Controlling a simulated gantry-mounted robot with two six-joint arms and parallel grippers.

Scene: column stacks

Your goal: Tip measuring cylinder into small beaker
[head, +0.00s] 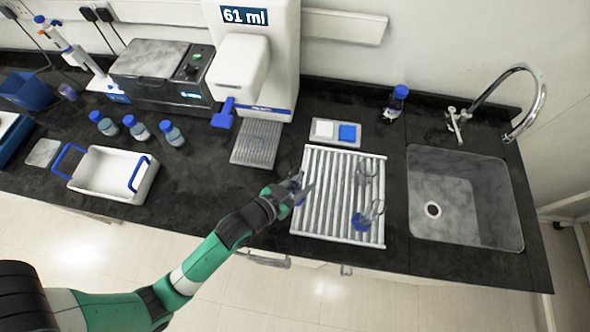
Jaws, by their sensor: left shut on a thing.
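My left gripper (296,188) is at the left edge of the ribbed white draining rack. It is shut on a slim, clear piece with a blue end, which looks like the measuring cylinder (308,195); the jaws hide part of it, and its tilt is hard to tell. A clear glass vessel (366,170), possibly the small beaker, stands on the right half of the rack, apart from the gripper. Nearer the front is another clear vessel with a blue base (361,222). Any liquid is too small to see. My right gripper is not in view.
The draining rack (335,208) has bare room in its middle. The sink (465,195) with a tap is to its right. A white tray with blue handles (105,165) and several blue-capped bottles (137,128) are at the left. A dispenser reading 61 ml (250,60) stands behind.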

